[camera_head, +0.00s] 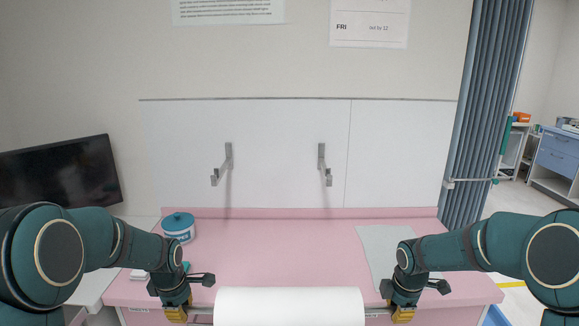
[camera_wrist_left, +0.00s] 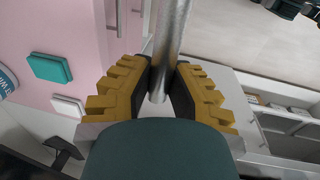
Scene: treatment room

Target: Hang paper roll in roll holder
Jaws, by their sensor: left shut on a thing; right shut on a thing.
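The white paper roll (camera_head: 289,307) lies level at the bottom middle of the head view, with a metal rod through it. My left gripper (camera_head: 177,314) is shut on the rod's left end. In the left wrist view the metal rod (camera_wrist_left: 170,45) sits between the yellow and black fingers of my left gripper (camera_wrist_left: 159,85). My right gripper (camera_head: 402,314) is shut on the rod's right end. The roll holder is two grey wall brackets, a left one (camera_head: 223,166) and a right one (camera_head: 324,166), on the white panel above and beyond the roll. Both brackets are empty.
A pink counter (camera_head: 290,250) lies below the brackets, mostly clear in the middle. A white tub with a teal lid (camera_head: 179,226) stands at its back left. A grey sheet (camera_head: 380,243) lies on the right. A dark monitor (camera_head: 62,172) is at left, a blue-grey curtain (camera_head: 485,120) at right.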

